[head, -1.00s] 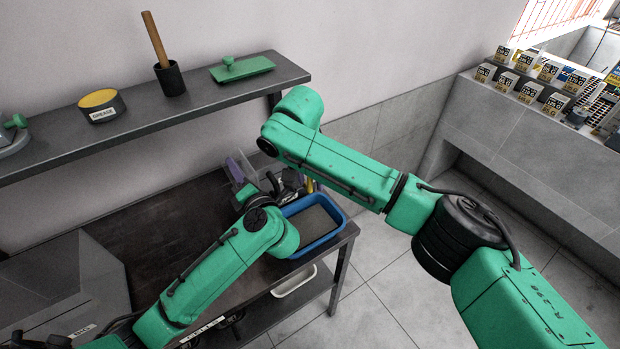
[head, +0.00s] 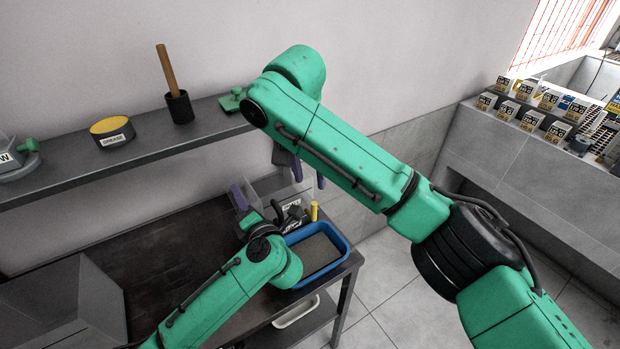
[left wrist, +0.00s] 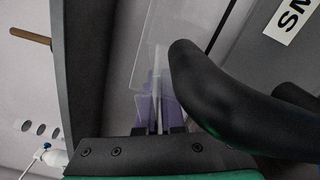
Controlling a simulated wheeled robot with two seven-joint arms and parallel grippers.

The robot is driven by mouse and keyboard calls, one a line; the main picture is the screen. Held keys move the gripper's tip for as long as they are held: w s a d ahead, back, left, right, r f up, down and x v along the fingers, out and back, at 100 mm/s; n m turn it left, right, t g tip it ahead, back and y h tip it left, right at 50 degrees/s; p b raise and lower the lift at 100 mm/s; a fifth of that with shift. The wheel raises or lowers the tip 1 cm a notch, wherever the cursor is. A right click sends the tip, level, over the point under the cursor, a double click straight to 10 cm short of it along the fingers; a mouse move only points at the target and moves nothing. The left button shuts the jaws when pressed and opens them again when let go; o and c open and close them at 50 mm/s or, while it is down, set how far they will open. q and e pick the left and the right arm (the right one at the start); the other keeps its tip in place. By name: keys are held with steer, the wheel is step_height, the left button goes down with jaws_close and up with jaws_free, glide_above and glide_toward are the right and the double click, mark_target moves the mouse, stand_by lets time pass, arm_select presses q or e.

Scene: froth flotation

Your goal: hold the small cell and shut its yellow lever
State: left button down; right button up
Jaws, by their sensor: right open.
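The small cell (head: 268,186) has clear walls and stands at the back of the dark bench, largely hidden by my arms. Its labelled grey part shows in the left wrist view (left wrist: 297,20). The yellow lever (head: 314,211) stands upright at its right, behind the blue tray. My left gripper (head: 238,196) is at the cell's left side; in the left wrist view its purple fingertips (left wrist: 157,103) are close together about a clear wall. My right gripper (head: 304,170) hangs above the lever, fingers down, apart and empty, partly hidden by my right arm.
A blue tray (head: 346,247) of grey material stands at the bench's right end. The shelf (head: 150,147) above bears a grease tin (head: 112,131), a pot with a wooden handle (head: 179,107) and a green-handled lid. A black curved part (left wrist: 220,95) crowds my left gripper.

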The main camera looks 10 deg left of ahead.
arm_select(q)
steer(key=c, duration=1)
jaws_free()
steer(key=shift+o, duration=0.2)
